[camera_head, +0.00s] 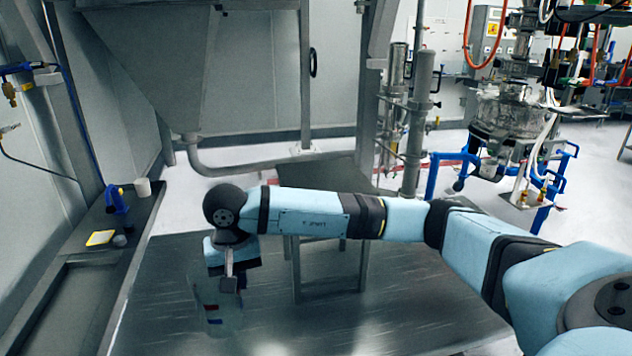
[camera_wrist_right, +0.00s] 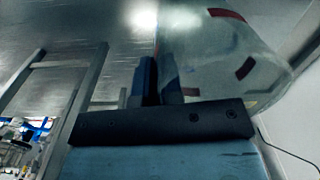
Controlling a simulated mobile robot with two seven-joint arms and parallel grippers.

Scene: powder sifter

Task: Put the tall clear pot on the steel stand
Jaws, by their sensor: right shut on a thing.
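The tall clear pot (camera_head: 213,312) is at the lower left of the head view, over the steel platform, and is hard to make out through its transparent wall. In the right wrist view the clear pot (camera_wrist_right: 225,62) fills the upper right and carries red marks. My right gripper (camera_head: 229,284) points down and is shut on the pot's wall; its fingers (camera_wrist_right: 158,82) show in the wrist view. I cannot tell whether the pot touches the platform. The steel stand (camera_head: 325,177) is right of the pot, partly hidden behind my right arm. My left gripper is out of view.
The steel platform (camera_head: 400,300) is bare around the pot and stand. A dark ledge (camera_head: 75,288) at left holds a blue tool (camera_head: 117,199), a white cup (camera_head: 142,187) and a yellow-and-white item (camera_head: 100,238). A large grey hopper (camera_head: 160,60) hangs behind.

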